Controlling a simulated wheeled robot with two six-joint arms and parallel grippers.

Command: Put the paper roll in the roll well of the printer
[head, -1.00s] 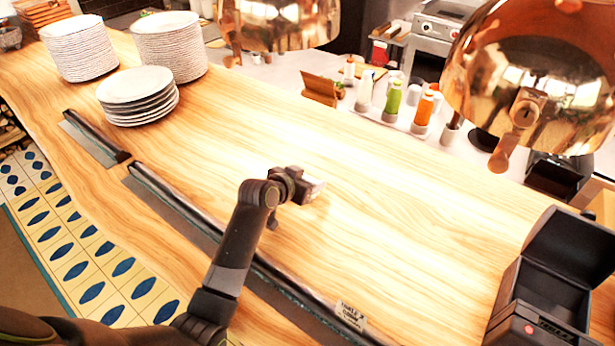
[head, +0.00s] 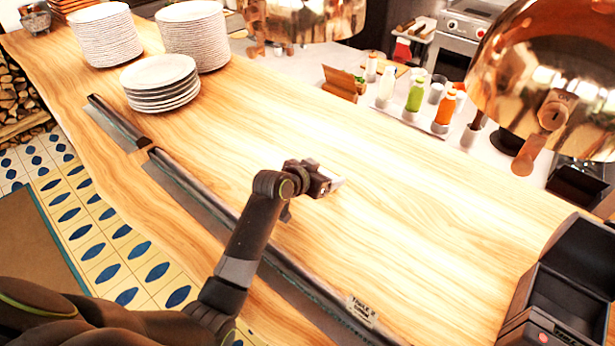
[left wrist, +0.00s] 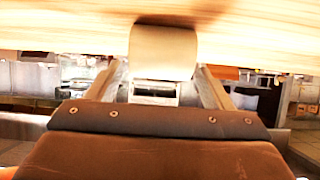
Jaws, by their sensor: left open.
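The paper roll is a short, pale cylinder; in the left wrist view the roll (left wrist: 163,48) lies between my two finger ends, against the wood counter. In the head view only a small white part of the roll (head: 337,183) shows past my left gripper (head: 325,180). My left gripper is open, with a finger on each side of the roll; whether either touches it I cannot tell. The printer (head: 530,325) is a dark box at the right edge with its lid up, partly cut off by the frame. Its dark inside (head: 562,290) shows. My right gripper is not in view.
Plate stacks (head: 160,85) stand at the far left of the wood counter (head: 420,210). A dark rail (head: 200,190) runs along its near edge. Copper lamps (head: 545,75) hang above. A bottle tray (head: 410,118) stands beyond. The counter between gripper and printer is clear.

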